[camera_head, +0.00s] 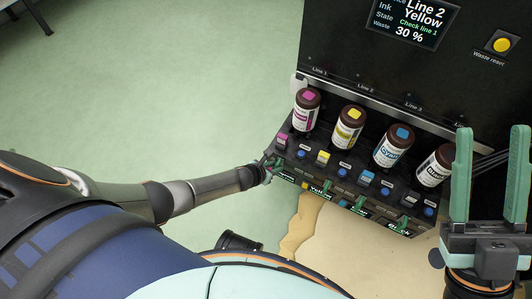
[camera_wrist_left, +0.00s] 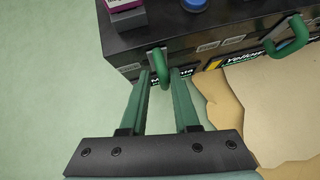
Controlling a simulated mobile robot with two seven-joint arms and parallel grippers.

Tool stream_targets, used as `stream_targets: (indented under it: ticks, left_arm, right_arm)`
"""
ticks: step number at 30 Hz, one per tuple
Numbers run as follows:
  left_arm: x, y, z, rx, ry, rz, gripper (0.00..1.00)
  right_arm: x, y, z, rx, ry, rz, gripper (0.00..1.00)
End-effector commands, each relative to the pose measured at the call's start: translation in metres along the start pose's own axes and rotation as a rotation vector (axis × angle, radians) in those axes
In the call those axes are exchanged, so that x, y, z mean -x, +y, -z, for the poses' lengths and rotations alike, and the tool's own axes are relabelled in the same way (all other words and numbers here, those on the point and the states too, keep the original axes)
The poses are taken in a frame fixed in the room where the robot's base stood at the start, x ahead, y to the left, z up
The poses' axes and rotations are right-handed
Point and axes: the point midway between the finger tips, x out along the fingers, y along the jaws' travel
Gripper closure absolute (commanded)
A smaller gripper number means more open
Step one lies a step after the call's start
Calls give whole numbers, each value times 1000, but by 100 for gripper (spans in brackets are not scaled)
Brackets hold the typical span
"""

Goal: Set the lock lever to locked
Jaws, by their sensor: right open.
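A green looped lever (camera_wrist_left: 158,62) stands out from the front face of the black ink unit, by the Magenta label, in the left wrist view. My left gripper (camera_wrist_left: 160,77) has its two green fingers apart, one on each side of this lever. I cannot tell whether either finger touches it. In the head view my left gripper (camera_head: 268,171) is at the left end of the ink unit's front, and it largely hides this lever. A second green lever (camera_wrist_left: 289,38) is beside the Yellow label. My right gripper (camera_head: 490,136) is open and empty at the right.
Magenta (camera_head: 305,110), yellow (camera_head: 347,128), cyan (camera_head: 393,147) and black (camera_head: 434,167) bottles stand in a row on the unit. A screen (camera_head: 411,20) reads "Line 2 Yellow", "Check line 1", "30 %". A yellow waste-reset button (camera_head: 502,45) is at upper right.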

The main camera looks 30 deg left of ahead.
Motion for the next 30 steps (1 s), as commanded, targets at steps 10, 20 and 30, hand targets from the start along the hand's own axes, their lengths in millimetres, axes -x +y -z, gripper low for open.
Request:
stream_targets:
  ticks: [10, 20, 30]
  left_arm:
    - [69, 1, -5, 0, 0, 0, 72]
    - [113, 1, -3, 0, -2, -1, 72]
    - [116, 1, -1, 0, -2, -2, 72]
  right_arm:
    - [-36, 21, 42, 27, 29, -9, 50]
    - [-51, 33, 59, 84, 33, -21, 50]
    - [-51, 33, 59, 89, 31, -22, 50]
